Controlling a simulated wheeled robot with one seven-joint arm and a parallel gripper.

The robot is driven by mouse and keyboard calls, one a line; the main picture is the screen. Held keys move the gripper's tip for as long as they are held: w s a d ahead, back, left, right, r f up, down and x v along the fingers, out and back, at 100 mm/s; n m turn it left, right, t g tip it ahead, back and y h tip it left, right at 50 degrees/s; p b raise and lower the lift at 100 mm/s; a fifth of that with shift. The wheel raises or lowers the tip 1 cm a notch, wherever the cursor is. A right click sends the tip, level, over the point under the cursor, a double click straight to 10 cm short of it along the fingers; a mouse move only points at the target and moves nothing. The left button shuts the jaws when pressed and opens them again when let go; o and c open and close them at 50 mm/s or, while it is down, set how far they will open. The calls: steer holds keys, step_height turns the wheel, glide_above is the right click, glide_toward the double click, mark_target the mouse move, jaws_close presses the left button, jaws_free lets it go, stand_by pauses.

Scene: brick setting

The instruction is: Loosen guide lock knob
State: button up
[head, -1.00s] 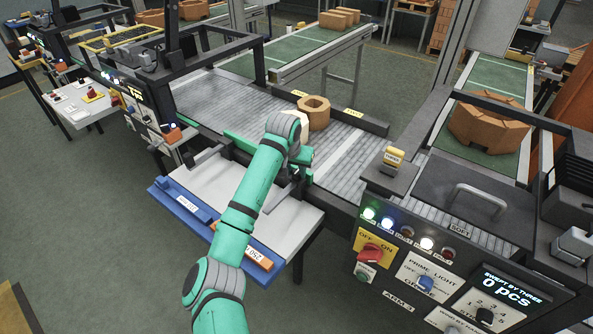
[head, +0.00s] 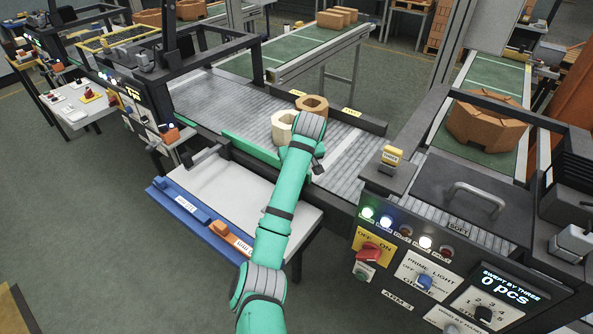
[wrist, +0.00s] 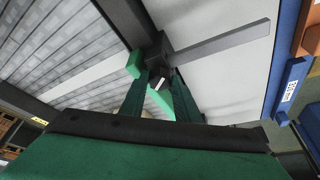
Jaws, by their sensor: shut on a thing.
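The guide lock knob (wrist: 160,83) is a small dark knob with a white mark, on a dark block at the edge of the roller bed in the wrist view. My gripper (wrist: 158,92) has its two green fingers on either side of it and is shut on it. In the head view my wrist hides the knob and the fingertips. The green guide rail (head: 250,149) lies along the near side of the rollers. In the wrist view a green piece (wrist: 134,64) sits beside the block, and a grey bar (wrist: 215,40) extends right from it.
A cream hollow block (head: 283,126) and an orange hollow block (head: 313,107) stand on the rollers (head: 225,105) just beyond my wrist. A white side table (head: 225,187) with a blue front edge lies left of my arm. A control panel (head: 430,265) stands at the right.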

stand_by(0.4)
steer(key=o, duration=1.1)
steer(key=shift+c, duration=0.2)
